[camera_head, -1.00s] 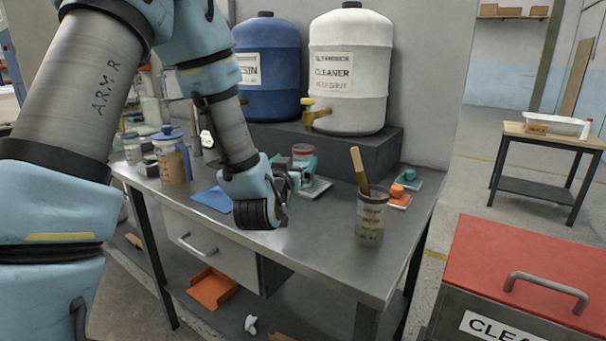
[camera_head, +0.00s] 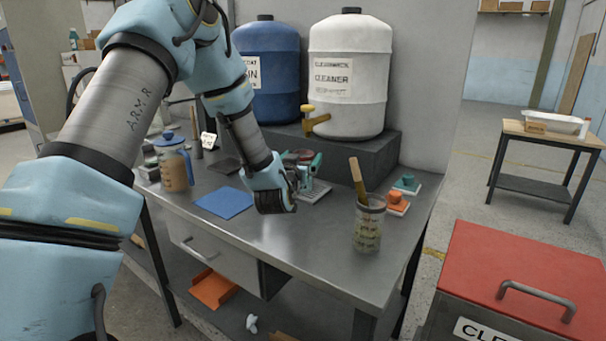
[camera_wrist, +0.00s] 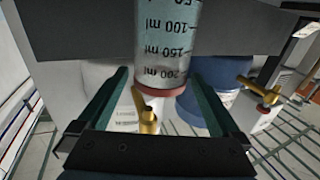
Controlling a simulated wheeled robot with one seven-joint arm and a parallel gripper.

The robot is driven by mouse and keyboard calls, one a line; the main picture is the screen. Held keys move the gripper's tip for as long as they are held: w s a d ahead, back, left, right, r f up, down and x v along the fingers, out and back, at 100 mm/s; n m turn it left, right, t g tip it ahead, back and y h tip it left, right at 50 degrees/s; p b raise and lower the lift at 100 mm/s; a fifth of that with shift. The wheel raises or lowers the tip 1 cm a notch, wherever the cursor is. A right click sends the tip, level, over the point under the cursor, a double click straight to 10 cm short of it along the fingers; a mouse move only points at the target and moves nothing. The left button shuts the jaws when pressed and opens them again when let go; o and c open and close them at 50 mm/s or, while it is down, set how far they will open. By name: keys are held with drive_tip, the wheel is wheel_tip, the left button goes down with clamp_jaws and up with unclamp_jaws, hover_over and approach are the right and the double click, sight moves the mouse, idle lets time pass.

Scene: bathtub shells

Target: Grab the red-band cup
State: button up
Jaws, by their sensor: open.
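The red-band cup (camera_wrist: 165,50) is clear, with dark millilitre marks and a red band round its rim. In the wrist view it appears upside down, between the tips of my gripper (camera_wrist: 158,74). Both fingers are apart, with a gap showing on each side of the cup. In the head view my gripper (camera_head: 297,181) is low over the bench beside the cup. Only the reddish top of the cup (camera_head: 299,156) shows there clearly; the gripper hides much of the rest. The cup appears to stand on a flat grey device (camera_head: 316,191).
A clear container (camera_head: 367,232) with a wooden-handled tool stands at the bench's front right. Orange (camera_head: 396,199) and teal (camera_head: 407,183) knobbed items lie behind it. White (camera_head: 350,85) and blue (camera_head: 268,75) drums stand on a raised block at the back. The front middle of the bench is clear.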

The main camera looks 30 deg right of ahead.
drive_tip(key=shift+c, duration=0.4)
clamp_jaws()
idle(0.4)
